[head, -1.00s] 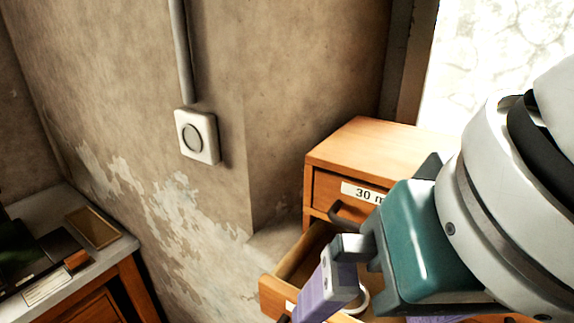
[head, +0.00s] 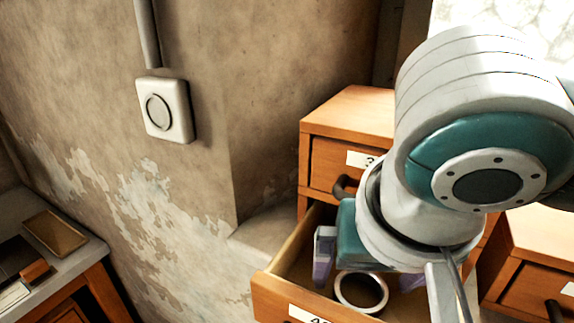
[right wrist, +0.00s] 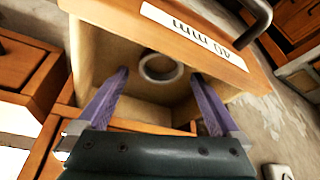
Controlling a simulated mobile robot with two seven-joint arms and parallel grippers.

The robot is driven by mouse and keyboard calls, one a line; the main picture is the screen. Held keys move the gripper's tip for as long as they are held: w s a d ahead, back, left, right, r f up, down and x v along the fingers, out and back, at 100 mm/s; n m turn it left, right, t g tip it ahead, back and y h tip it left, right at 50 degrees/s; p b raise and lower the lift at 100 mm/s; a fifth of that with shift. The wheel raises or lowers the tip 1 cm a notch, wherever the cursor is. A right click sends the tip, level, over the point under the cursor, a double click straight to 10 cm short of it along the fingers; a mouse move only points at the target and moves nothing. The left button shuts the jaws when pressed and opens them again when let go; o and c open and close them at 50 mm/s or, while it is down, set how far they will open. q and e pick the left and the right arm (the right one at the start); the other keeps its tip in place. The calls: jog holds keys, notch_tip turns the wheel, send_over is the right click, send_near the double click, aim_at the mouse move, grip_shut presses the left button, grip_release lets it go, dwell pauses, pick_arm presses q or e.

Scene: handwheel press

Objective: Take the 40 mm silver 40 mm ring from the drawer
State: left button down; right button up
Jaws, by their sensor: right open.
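The silver ring (head: 361,309) lies in the open drawer (head: 277,296), whose front label is partly cut off. In the right wrist view the ring (right wrist: 160,83) rests on the drawer floor near the front panel (right wrist: 110,14), which bears an upside-down "40 mm" label. My right gripper (head: 365,286) is open, with its purple fingers reaching down into the drawer. In the right wrist view the fingers (right wrist: 158,73) stand to the left and right of the ring, apart from it. I cannot tell their exact height over the drawer floor. My left gripper is not in view.
A closed drawer with a partly hidden label (head: 362,160) is above the open one. Another wooden drawer unit (head: 540,245) stands at the right. A wall switch box (head: 165,110) is on the peeling wall. A bench with a tray (head: 55,233) is at the left.

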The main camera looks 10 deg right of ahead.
jog(key=shift+w+f, duration=0.2)
jog(key=shift+f, duration=0.35)
jog(key=c, duration=1.4)
jog(key=shift+r, duration=0.1)
